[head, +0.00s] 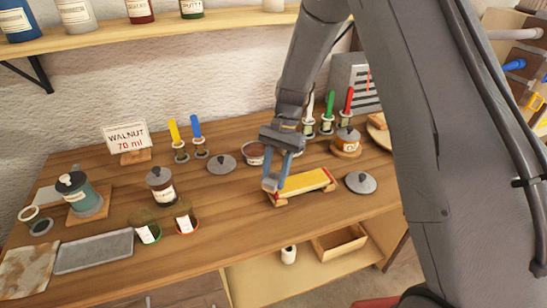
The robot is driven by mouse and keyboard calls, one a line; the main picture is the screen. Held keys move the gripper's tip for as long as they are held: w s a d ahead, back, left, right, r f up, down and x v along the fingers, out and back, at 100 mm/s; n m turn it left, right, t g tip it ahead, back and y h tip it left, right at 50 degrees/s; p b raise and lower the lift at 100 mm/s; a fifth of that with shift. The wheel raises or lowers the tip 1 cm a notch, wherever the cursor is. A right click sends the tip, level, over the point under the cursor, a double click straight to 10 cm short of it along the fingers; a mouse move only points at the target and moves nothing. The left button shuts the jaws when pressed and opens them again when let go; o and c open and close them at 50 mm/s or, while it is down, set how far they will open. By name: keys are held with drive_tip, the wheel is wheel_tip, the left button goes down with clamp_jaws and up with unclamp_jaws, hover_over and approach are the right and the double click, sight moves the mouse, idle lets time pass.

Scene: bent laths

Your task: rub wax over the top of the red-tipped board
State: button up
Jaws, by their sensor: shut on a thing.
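The board (305,182) lies on small wooden rests near the front right of the bench. Its top looks golden yellow, with red showing at its ends. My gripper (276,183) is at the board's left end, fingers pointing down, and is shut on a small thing. That thing is mostly hidden by the fingers and too small to name; it looks to be at or just above the board's top, and I cannot tell whether it touches. An open round tin (253,153) with reddish-brown contents stands behind the gripper, perhaps the wax.
Grey lids (221,164) and (360,182) lie either side of the board. Upright coloured-handled tools (329,113) and a jar (347,140) stand behind it. Jars, small pots and a grey tray (94,251) fill the bench's left. A "WALNUT 70 ml" sign (126,137) stands at back left.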

wheel_tip(320, 180, up, 3)
drive_tip(key=shift+d+f+p, duration=0.1)
drive_tip(key=shift+f+p, duration=0.05)
drive_tip(key=shift+p, duration=0.35)
drive_tip(key=shift+r+p, duration=1.35)
drive_tip(key=shift+r, duration=1)
